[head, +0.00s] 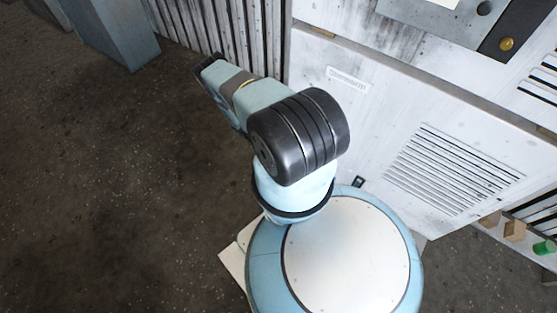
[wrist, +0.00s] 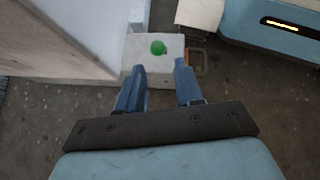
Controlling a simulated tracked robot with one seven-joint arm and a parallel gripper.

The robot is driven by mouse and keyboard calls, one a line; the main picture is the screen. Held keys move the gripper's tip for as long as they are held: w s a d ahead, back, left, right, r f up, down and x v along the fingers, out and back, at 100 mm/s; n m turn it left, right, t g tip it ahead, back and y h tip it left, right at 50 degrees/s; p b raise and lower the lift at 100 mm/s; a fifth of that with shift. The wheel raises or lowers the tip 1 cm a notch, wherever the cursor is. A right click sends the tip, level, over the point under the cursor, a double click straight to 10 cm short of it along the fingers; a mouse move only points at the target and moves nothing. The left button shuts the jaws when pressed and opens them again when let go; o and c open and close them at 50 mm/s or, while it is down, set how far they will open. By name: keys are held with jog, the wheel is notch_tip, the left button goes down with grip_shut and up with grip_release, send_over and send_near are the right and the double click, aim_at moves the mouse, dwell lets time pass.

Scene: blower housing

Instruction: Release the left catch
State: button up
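The white blower housing panel (head: 350,110) stands right of my arm in the head view, with a label plate and a slotted vent. I cannot make out the left catch for certain in either view. A small black fitting (head: 358,182) sits low on the panel, next to my base; I cannot tell what it is. In the wrist view my gripper (wrist: 158,70) has its two blue fingers well apart, with nothing held between them. In the head view the arm reaches to the upper left, and the fingers cannot be made out.
In the wrist view a pale block (wrist: 138,52) with a green spot (wrist: 158,48) lies beyond the fingertips. A green cylinder (head: 544,247) and a wooden block (head: 514,230) sit on a ledge at right. A blue-grey post (head: 120,35) stands upper left. The left floor is clear.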

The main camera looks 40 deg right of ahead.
jog(key=shift+v, duration=2.05)
